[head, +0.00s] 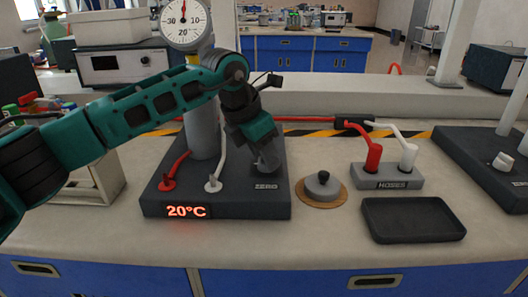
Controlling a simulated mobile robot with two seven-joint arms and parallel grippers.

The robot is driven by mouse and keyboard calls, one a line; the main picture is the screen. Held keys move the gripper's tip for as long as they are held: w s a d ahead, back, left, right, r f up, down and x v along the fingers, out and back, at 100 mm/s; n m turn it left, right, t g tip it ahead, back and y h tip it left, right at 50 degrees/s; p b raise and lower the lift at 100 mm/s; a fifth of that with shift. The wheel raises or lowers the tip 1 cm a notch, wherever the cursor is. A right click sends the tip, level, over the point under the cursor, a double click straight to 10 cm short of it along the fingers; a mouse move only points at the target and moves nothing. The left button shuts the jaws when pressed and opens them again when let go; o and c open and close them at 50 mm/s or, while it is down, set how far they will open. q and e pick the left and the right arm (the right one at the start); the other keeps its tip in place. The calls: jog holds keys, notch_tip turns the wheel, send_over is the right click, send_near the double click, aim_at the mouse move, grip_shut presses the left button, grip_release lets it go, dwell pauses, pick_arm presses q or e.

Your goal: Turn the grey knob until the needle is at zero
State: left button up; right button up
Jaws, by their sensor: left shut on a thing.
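My left gripper (262,150) reaches in from the left and points down, shut on the grey knob (268,161) beside the ZERO label. The gripper partly covers the knob. The knob sits at the right of a dark instrument base (225,205). A round white dial (185,22) stands on the grey column above the base. Its red needle (184,12) points about straight up; the exact mark is too small to read. My right gripper is not in view.
A red display (187,211) on the base reads 20°C. Red and white hoses (374,158) stand in a HOSES holder (387,179). A black-knobbed grey weight (322,185) sits on a round mat. An empty dark tray (413,220) lies at the front right.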

pick_arm(q)
jog(key=o, duration=1)
jog(key=p+v, duration=0.2)
jog(key=v, duration=1.1)
